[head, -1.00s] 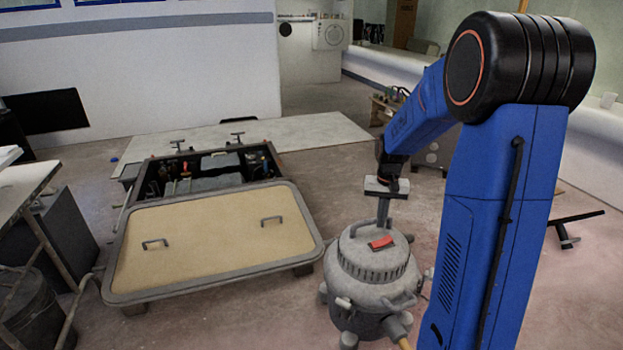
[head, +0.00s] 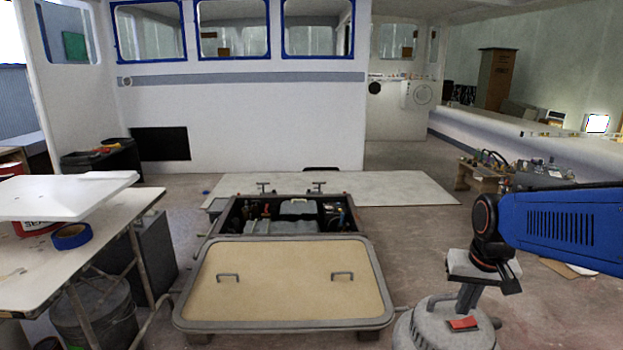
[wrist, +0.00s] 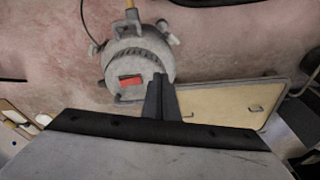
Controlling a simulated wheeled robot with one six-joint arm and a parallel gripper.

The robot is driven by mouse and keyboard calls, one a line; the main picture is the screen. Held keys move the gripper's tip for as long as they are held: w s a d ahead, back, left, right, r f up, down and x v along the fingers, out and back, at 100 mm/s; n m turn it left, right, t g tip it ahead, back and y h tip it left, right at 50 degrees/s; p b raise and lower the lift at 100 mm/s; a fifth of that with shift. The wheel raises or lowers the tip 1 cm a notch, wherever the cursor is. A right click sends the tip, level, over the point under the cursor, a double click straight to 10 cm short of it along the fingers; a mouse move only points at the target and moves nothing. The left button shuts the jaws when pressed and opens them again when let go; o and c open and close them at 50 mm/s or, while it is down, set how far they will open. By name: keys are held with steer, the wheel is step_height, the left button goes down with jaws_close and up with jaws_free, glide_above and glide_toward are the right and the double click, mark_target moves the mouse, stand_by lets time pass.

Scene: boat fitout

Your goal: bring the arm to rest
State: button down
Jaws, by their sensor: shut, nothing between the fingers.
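My gripper (head: 466,297) is shut and empty at the right of the head view. It points down over the grey round machine (head: 418,333) with a red switch (head: 463,323) on top. In the wrist view my gripper's fingers (wrist: 158,92) are together, in front of the lower right edge of the machine (wrist: 150,50). The red switch (wrist: 131,80) shows just left of the fingers. I cannot tell whether the fingertips touch the machine. My blue arm reaches in from the right edge of the head view.
An open floor hatch (head: 290,215) with machinery inside lies at the centre, its tan lid (head: 285,285) flat in front. A work table (head: 95,235) with a blue tape roll (head: 72,236) stands at left, a bucket (head: 95,318) below. A low bench (head: 480,170) holds parts at the right.

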steer(key=s+a+r+n+t, duration=0.1)
steer(key=s+a, duration=0.4)
steer(key=s, duration=1)
steer(key=shift+r+n+t, duration=0.2)
steer(key=shift+n+t, duration=0.4)
steer(key=shift+n, duration=0.2)
steer(key=shift+a, duration=0.1)
